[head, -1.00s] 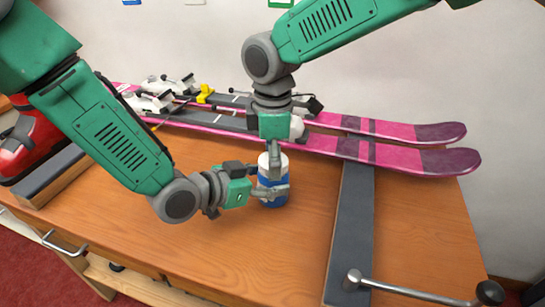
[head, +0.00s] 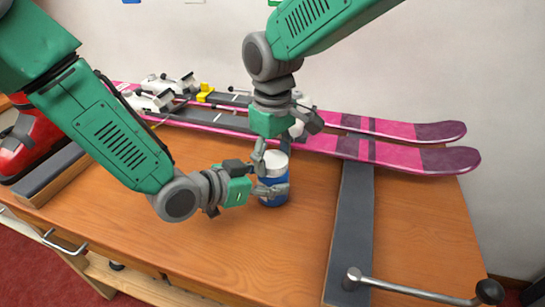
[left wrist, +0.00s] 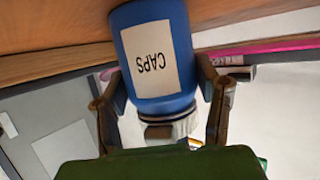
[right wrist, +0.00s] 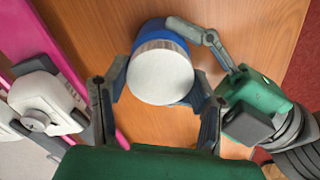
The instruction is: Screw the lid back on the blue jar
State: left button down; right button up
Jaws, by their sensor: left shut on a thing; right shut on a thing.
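The blue jar (head: 272,191) stands upright on the bench, its "CAPS" label (left wrist: 152,60) showing upside down in the left wrist view. My left gripper (head: 272,190) is shut around the jar's body from the left, and its fingers flank the jar in the left wrist view. The white lid (head: 274,161) sits at the jar's mouth; its round top (right wrist: 160,77) faces the right wrist camera. My right gripper (right wrist: 160,84) comes from above and is shut on the lid, one finger on each side. How tightly the lid is threaded cannot be told.
Pink skis (head: 400,151) lie along the back of the wooden bench (head: 225,258). A dark grey bar (head: 352,225) with a metal handle (head: 420,293) lies to the right. A red boot (head: 30,143) is at the far left. Bare bench lies in front of the jar.

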pick_arm(q)
jog(key=shift+f, duration=0.15)
pick_arm(e)
jog(key=o, duration=1.3)
jog(key=shift+r, duration=2.25)
jog(key=shift+r+n, duration=0.45)
jog(key=shift+n, duration=0.25)
notch_tip(320, 180, up, 3)
jog(key=n, duration=0.3)
jog(key=shift+f+n, duration=0.2)
jog(key=shift+n, duration=0.2)
